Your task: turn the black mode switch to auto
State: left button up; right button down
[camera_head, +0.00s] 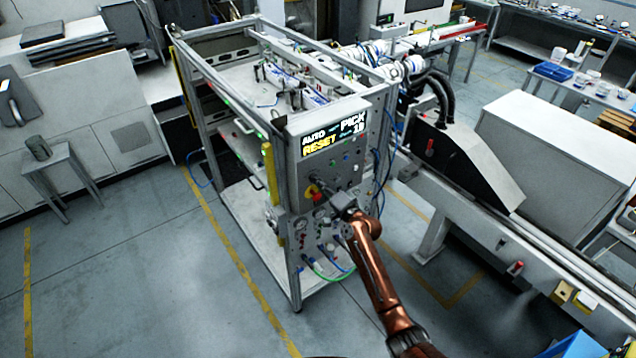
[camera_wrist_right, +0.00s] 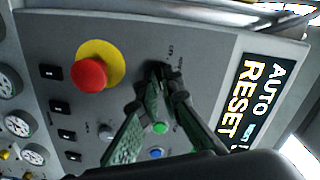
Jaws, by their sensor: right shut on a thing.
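The black mode switch (camera_wrist_right: 156,70) is on the grey control panel in the right wrist view, mostly hidden by my fingertips. My right gripper (camera_wrist_right: 163,82) is shut on the switch, with a dark finger on either side of it. In the head view my right gripper (camera_head: 342,203) is at the front of the panel (camera_head: 309,177), and its arm comes up from the lower right. The switch is hidden there. The small labels beside the switch are too small to read. My left gripper is not in view.
A red emergency stop (camera_wrist_right: 89,74) on a yellow ring sits left of the switch. A green button (camera_wrist_right: 160,127) and a blue button (camera_wrist_right: 156,153) are below it. A lit display (camera_wrist_right: 262,95) shows AUTO and RESET. Hoses (camera_head: 330,268) hang under the panel.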

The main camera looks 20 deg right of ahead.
jog(key=shift+f, duration=0.1)
jog(key=c, duration=2.1)
grip_release()
jog(key=v, duration=1.2)
